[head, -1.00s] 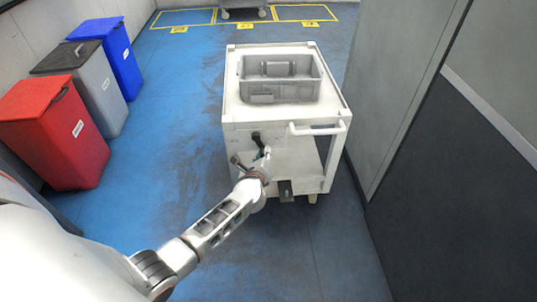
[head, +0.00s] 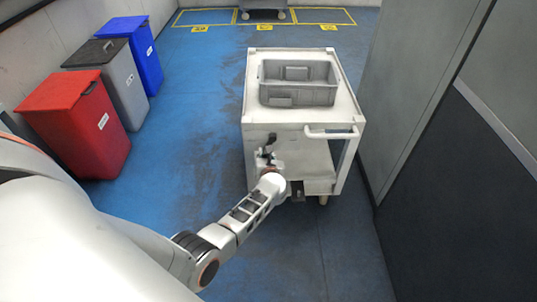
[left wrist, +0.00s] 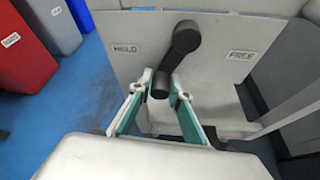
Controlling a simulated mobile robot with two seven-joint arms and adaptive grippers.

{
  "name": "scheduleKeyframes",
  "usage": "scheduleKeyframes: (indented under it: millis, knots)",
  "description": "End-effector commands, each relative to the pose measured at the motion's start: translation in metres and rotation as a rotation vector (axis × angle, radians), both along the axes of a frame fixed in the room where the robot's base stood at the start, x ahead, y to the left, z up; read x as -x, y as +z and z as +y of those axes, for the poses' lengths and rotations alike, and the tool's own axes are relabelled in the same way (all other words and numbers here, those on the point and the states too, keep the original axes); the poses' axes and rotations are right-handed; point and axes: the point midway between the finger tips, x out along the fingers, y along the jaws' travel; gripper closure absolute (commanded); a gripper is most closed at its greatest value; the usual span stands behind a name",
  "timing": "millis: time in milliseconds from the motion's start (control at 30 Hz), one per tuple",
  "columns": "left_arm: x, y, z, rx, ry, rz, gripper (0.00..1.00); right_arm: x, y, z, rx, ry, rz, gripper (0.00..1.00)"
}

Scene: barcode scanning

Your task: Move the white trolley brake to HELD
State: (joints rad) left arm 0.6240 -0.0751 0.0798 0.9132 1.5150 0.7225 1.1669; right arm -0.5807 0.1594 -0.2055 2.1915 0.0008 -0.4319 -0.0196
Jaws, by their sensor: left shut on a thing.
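The white trolley (head: 318,131) stands ahead with a pale front panel. Its black brake lever (left wrist: 187,42) pivots at the top of the panel and hangs down, leaning left, with a round grip (left wrist: 160,84) at its lower end. The HELD label (left wrist: 125,48) is left of the lever and the FREE label (left wrist: 241,55) is right of it. My left gripper (left wrist: 160,88) has its green-lined fingers shut on the grip, one on each side. In the head view the lever (head: 271,139) is small and my left gripper (head: 266,160) partly covers it. My right gripper is not in view.
Red (head: 84,121), grey (head: 119,90) and blue (head: 143,56) bins line the left wall. A dark wall is close on the right. Blue floor lies open between.

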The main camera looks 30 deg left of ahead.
Motion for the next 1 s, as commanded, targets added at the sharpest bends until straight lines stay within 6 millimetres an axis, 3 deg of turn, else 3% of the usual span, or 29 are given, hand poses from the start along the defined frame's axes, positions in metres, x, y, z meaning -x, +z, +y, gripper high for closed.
scheduleKeyframes:
  millis: [400, 1000]
  knots:
    - [0.002, 0.01, 0.006, -0.131, 0.0, 0.082, 1.0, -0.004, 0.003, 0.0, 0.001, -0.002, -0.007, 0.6]
    - [0.002, 0.015, 0.007, -0.167, -0.001, 0.101, 1.0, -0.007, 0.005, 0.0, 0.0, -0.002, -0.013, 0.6]
